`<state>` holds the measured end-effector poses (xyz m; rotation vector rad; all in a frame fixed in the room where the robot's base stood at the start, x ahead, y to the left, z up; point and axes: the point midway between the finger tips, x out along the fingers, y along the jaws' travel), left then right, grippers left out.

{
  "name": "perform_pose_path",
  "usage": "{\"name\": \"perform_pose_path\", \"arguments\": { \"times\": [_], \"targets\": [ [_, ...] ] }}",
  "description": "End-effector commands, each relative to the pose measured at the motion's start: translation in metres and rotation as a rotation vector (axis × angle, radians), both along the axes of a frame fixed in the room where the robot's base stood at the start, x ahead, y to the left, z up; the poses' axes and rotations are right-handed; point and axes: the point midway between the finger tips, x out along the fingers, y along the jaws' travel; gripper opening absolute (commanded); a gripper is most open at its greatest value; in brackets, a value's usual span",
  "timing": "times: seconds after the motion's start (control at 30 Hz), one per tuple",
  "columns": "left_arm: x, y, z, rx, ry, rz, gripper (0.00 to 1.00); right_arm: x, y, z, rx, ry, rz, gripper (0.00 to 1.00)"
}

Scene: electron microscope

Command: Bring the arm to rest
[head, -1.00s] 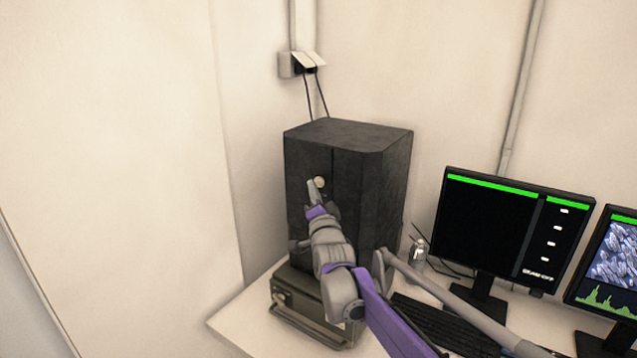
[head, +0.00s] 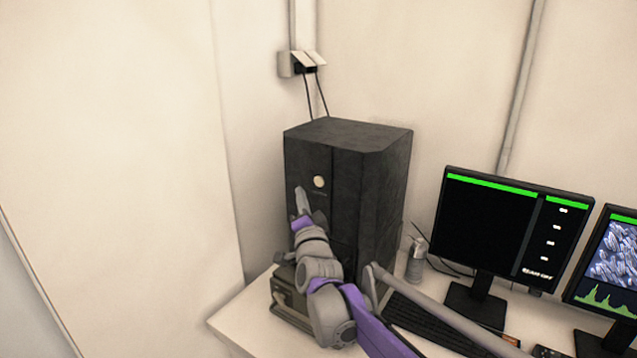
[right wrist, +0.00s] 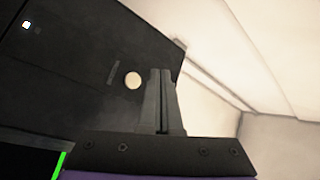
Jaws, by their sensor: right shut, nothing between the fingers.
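My right arm reaches in from the lower right in the head view. My right gripper (head: 300,193) is in front of the dark cabinet (head: 372,190), just below and left of its round pale button (head: 319,181). The gripper is shut and empty. In the right wrist view the two fingers (right wrist: 163,75) lie together, with the pale button (right wrist: 133,81) showing to their left on the dark face. The fingers appear clear of the button. My left gripper is in neither view.
A dark box (head: 290,305) sits under the cabinet on the white desk (head: 232,322). To the right are a bottle (head: 416,262), a keyboard (head: 440,325), a monitor reading "BEAM OFF" (head: 500,235) and a second monitor (head: 612,265). Open space lies left of the cabinet.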

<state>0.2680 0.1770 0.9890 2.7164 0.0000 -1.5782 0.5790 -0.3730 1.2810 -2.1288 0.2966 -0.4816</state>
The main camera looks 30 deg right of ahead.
Motion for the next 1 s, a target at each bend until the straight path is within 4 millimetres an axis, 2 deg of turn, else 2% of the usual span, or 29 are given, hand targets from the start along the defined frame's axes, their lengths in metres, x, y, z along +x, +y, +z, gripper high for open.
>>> {"name": "perform_pose_path", "arguments": {
  "times": [0.77,0.87,0.97,1.0],
  "targets": [
    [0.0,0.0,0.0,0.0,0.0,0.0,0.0,0.0,0.001,0.0,-0.002,0.004,0.002,0.0],
    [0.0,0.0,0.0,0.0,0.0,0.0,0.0,-0.005,0.014,-0.008,-0.022,0.058,0.027,0.0],
    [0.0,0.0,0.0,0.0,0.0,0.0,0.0,-0.019,0.048,-0.033,-0.082,0.208,0.095,0.0],
    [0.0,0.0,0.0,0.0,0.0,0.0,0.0,-0.03,0.065,-0.048,-0.118,0.291,0.134,0.0]
  ]
}}
